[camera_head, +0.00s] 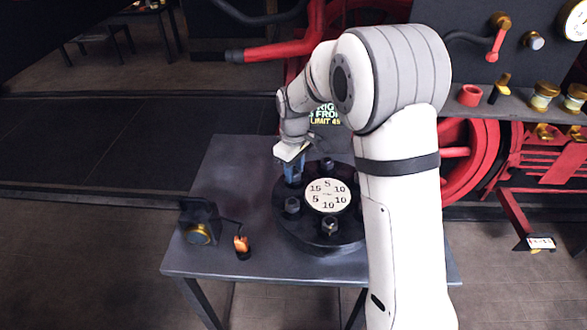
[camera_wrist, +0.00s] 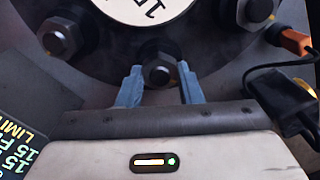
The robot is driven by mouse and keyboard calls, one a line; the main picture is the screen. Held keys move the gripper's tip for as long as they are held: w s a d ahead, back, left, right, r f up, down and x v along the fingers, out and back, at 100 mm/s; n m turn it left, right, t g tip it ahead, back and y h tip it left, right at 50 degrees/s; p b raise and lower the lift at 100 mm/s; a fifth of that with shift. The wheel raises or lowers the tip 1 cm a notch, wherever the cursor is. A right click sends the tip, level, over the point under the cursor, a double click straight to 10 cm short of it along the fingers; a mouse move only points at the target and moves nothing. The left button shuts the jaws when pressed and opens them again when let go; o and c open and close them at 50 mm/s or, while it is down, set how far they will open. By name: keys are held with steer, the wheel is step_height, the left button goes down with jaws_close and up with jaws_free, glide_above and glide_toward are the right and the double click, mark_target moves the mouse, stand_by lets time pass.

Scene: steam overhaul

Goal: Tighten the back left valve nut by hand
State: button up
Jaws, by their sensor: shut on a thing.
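A round black valve cover (camera_head: 290,232) with a white numbered dial (camera_head: 327,195) on top lies on the grey table. Dark nuts on studs stand around the dial. My gripper (camera_head: 292,173) points down at the cover's back left, its blue fingers low at the rim. In the wrist view my gripper (camera_wrist: 160,88) has one finger on each side of the back left valve nut (camera_wrist: 160,70) and is shut on it. That nut is hidden behind the fingers in the head view. Other nuts show at the back right (camera_head: 327,163), front left (camera_head: 292,206) and front right (camera_head: 329,226).
A black lamp-like box (camera_head: 198,222) and a small orange-handled item (camera_head: 241,245) stand on the table's left, joined by a cable. A sign with lit text (camera_head: 325,115) is behind my gripper. The table (camera_head: 225,180) is bare at the back left.

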steer(key=m+b, duration=0.1)
steer(key=m, duration=0.4)
steer(key=shift+m, duration=0.4)
steer(key=m+b, duration=0.1)
steer(key=m, duration=0.4)
steer(key=shift+m, duration=0.3)
steer(key=o, duration=1)
steer(key=shift+r, duration=0.1)
step_height(320, 180, up, 8)
steer(key=shift+f+b, duration=0.15)
steer(key=shift+b, duration=0.15)
